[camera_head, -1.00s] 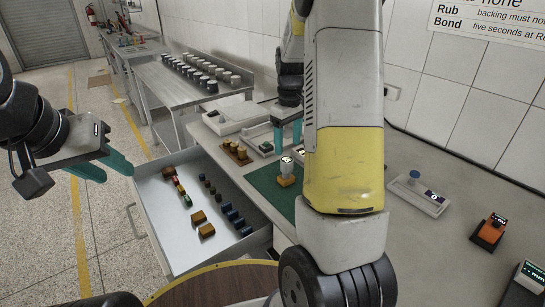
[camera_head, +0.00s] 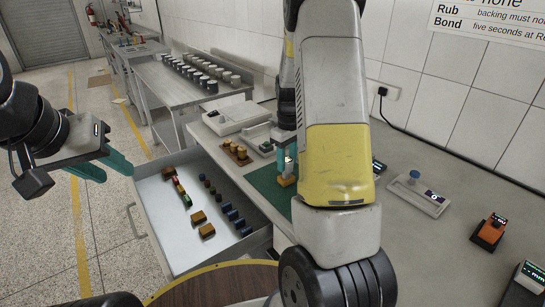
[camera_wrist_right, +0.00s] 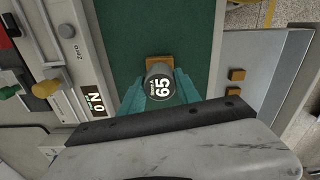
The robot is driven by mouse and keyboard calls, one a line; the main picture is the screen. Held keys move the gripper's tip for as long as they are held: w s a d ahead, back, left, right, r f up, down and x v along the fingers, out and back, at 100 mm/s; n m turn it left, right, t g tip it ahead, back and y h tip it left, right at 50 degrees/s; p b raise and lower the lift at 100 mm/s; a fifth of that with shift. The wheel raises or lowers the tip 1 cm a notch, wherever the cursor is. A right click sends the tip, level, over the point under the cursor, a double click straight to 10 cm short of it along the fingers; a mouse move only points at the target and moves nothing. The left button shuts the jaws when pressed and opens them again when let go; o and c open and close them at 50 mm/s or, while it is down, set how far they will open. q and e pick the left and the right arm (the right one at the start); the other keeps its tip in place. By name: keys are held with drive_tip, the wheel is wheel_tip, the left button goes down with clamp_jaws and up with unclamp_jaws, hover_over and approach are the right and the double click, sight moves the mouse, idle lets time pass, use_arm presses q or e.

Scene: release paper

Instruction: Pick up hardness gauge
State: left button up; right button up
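The hardness gauge (camera_wrist_right: 160,86) is a round-topped grey device with a dark face reading 65, seen from above in the right wrist view. It stands by a mustard block (camera_wrist_right: 158,60) on a green mat (camera_wrist_right: 120,25). The block also shows in the head view (camera_head: 287,181). My right gripper (camera_wrist_right: 160,92) points down with its teal fingers on either side of the gauge; they look apart, and firm contact does not show. In the head view, this gripper (camera_head: 284,155) partly hides the gauge.
An open drawer (camera_head: 158,222) with several small blocks juts out left of the bench. A white device (camera_head: 228,113) stands behind the mat. A grey gauge with a blue knob (camera_head: 417,190) and an orange device (camera_head: 489,231) stand at the right.

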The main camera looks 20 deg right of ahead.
clamp_jaws()
drive_tip(key=shift+r, duration=0.1)
